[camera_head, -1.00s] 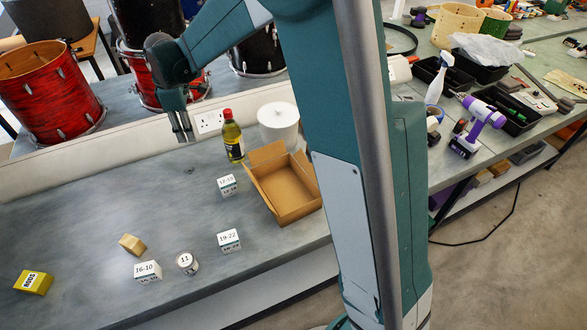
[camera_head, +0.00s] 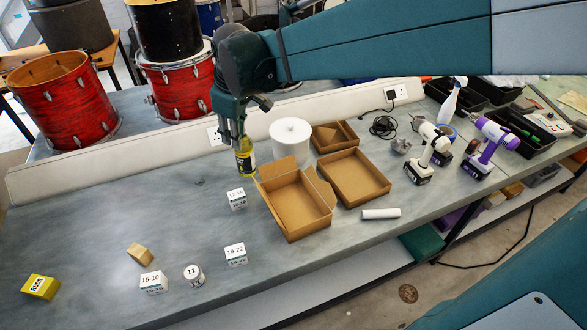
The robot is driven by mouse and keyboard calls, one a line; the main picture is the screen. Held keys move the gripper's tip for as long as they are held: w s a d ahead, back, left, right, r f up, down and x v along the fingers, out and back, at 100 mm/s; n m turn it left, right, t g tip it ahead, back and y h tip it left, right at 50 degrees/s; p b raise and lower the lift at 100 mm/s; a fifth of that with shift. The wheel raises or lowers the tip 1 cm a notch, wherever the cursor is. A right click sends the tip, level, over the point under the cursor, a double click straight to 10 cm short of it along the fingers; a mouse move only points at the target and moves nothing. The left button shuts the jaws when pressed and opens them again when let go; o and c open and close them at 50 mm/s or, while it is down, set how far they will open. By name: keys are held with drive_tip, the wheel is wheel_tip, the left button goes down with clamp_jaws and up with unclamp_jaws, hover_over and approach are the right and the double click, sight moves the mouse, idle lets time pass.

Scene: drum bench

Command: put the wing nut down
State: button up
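My gripper (camera_head: 238,140) points down over the back of the bench (camera_head: 110,215), in front of the yellow bottle (camera_head: 246,163) as seen from this camera. Its fingertips overlap the bottle's upper part in the picture, and I cannot tell whether they touch it or whether the fingers are open or shut. A small dark thing (camera_head: 200,182) lies on the bench left of the gripper. It may be the wing nut, but it is too small to be sure. No wing nut can be made out between the fingers.
A white lidded tub (camera_head: 290,138) and open cardboard boxes (camera_head: 297,205) stand right of the bottle. White numbered blocks (camera_head: 236,254), a tin (camera_head: 194,276), a wooden block (camera_head: 140,253) and a yellow box (camera_head: 40,287) are in front. Drills (camera_head: 428,155) stand at right. The bench's left middle is clear.

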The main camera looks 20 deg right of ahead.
drive_tip(key=s+d+m+t, duration=0.2)
drive_tip(key=s+d+m, duration=0.2)
drive_tip(key=s, duration=0.8)
drive_tip(key=s+d+f+m+t, duration=0.1)
drive_tip(key=s+d+m, duration=0.4)
drive_tip(key=s, duration=0.7)
drive_tip(key=shift+s+d+f+t+h, duration=0.15)
drive_tip(key=shift+d+f+t+h, duration=0.2)
drive_tip(key=shift+d, duration=0.45)
